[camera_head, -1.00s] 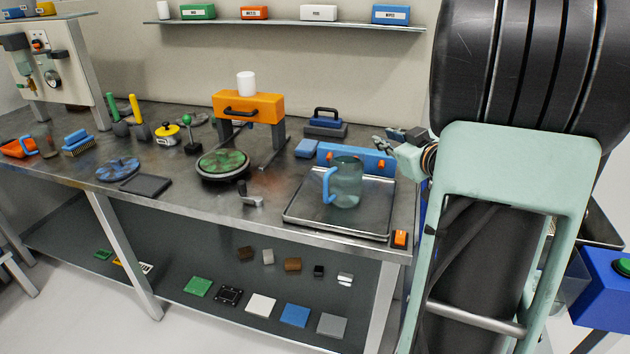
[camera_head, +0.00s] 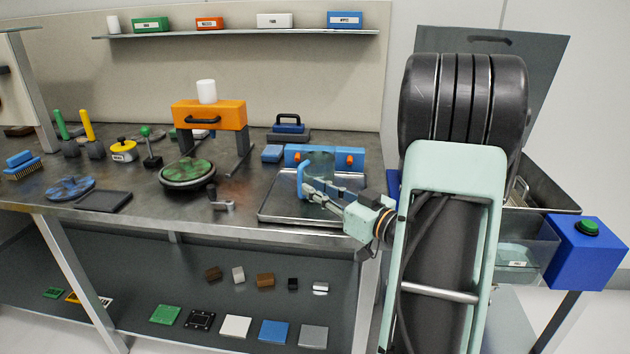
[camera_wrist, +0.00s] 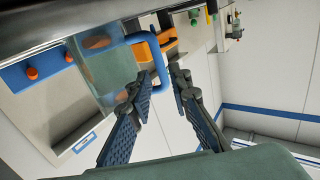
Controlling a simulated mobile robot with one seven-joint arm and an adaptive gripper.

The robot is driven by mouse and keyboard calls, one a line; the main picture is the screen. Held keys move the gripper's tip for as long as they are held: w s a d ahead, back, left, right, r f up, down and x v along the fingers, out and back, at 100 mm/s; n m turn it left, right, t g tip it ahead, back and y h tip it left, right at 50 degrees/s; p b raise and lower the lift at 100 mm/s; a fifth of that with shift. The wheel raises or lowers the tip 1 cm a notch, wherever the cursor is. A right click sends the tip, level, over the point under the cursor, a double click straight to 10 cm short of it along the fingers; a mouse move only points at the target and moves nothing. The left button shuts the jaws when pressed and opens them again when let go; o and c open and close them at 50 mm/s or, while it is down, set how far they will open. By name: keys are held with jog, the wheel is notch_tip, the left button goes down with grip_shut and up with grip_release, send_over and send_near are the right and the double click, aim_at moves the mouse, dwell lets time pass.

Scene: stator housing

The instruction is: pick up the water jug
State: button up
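The water jug is a translucent greenish vessel (camera_head: 320,165) with a blue loop handle (camera_head: 303,180) on its left. It stands upright on a metal tray (camera_head: 285,215) at the right of the bench. In the wrist view the jug (camera_wrist: 108,75) is at the left, and its handle (camera_wrist: 161,68) lies between or just beyond my fingertips. My gripper (camera_wrist: 163,88) is open, with a finger on each side of the handle's line. In the head view my gripper (camera_head: 312,194) is in front of the jug and hides its lower part. Contact cannot be told.
A blue block with orange knobs (camera_head: 350,156) stands right behind the jug. A crank-like part (camera_head: 222,202) lies left of the tray. An orange press-like frame (camera_head: 209,116) and a green disc (camera_head: 188,172) are further left. A blue box with a green button (camera_head: 587,250) is at the right.

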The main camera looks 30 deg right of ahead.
aim_at(302, 182)
jog(key=x, duration=0.6)
jog(key=shift+f+b, duration=0.2)
jog(key=shift+b, duration=0.2)
grip_shut()
jog(key=shift+r, duration=0.2)
